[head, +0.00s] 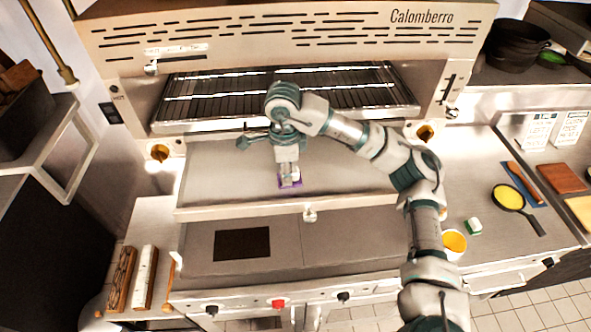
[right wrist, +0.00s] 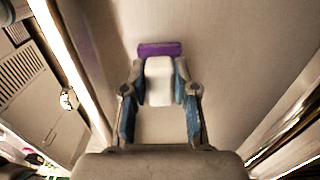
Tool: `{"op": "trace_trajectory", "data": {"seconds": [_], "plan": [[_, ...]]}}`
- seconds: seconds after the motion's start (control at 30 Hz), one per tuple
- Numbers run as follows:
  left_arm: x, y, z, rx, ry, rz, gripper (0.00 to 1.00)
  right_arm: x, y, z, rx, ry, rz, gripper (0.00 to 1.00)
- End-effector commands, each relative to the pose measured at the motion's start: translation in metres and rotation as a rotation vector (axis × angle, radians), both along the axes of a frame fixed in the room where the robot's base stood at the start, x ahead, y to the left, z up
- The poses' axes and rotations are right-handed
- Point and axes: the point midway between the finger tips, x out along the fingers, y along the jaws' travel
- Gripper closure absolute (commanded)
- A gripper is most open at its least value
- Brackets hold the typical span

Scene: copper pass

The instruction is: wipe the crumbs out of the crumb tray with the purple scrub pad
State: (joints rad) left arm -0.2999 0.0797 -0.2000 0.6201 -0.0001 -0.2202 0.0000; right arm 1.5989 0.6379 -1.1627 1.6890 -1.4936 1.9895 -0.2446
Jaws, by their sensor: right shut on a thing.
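The crumb tray (head: 225,178) is a wide, flat grey metal tray drawn out below the grill rack in the head view. My right gripper (head: 289,174) reaches down over the middle of the tray. It is shut on the white block-like handle of the purple scrub pad (head: 297,184). In the right wrist view, the fingers (right wrist: 160,78) grip the white handle on both sides, and the purple pad (right wrist: 158,49) shows beyond it. The pad is at the tray's surface; I cannot tell whether it touches. I can make out no crumbs. My left gripper is out of view.
The grill rack (head: 200,103) stands open above the tray. A tray knob (head: 309,215) sticks out at the front. At right are a yellow cup (head: 454,242), a small green-and-white item (head: 473,226) and a pan (head: 508,197). Two long blocks (head: 145,277) lie at left.

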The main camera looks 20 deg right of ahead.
Motion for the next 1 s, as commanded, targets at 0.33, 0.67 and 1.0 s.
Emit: {"op": "trace_trajectory", "data": {"seconds": [0.33,0.67,1.0], "plan": [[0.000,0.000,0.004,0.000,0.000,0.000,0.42,0.005,0.019,-0.002,-0.001,0.004,0.003,1.00],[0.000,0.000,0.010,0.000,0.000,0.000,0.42,0.012,0.045,0.001,-0.001,0.003,0.002,1.00],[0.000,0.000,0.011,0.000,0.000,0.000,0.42,0.012,0.044,0.004,0.001,0.000,0.000,1.00]]}}
